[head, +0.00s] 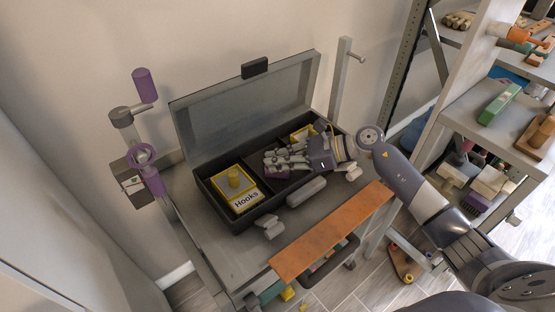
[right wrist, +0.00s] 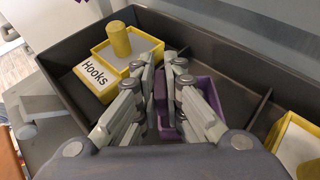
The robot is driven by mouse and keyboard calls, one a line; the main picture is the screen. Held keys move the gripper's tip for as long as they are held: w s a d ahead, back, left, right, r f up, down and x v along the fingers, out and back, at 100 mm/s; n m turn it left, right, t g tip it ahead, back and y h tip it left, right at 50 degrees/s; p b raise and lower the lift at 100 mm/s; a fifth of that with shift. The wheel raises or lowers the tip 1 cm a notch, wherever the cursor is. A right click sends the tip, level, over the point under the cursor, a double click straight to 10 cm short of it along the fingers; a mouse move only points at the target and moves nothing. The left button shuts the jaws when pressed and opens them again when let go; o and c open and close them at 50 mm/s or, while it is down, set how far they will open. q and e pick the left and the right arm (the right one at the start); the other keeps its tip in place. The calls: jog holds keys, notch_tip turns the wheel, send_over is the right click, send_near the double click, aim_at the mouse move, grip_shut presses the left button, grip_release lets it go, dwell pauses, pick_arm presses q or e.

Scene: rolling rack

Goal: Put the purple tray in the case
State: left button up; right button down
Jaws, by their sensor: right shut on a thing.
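The open case (head: 238,228) stands on the cart top with its lid (head: 245,100) raised at the back. My right gripper (head: 268,162) reaches into the case from the right. In the right wrist view, its fingers (right wrist: 164,78) are shut on the near-left wall of the purple tray (right wrist: 208,92). The tray is in the middle compartment, between dividers; in the head view only a bit of it (head: 277,173) shows below the fingers. I cannot tell if the tray touches the case floor. My left gripper is not in view.
A yellow tray labelled Hooks (head: 236,190) with a yellow knob fills the left compartment. Another yellow tray (right wrist: 298,145) is in the right compartment. An orange board (head: 330,235) lies along the cart's front edge. A loaded shelf rack (head: 480,125) stands at right.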

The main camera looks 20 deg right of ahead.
jog(key=shift+f, duration=0.15)
jog(key=c, duration=1.7)
grip_release()
jog(key=shift+r, duration=0.25)
jog(key=b+v, duration=0.2)
jog(key=v, duration=1)
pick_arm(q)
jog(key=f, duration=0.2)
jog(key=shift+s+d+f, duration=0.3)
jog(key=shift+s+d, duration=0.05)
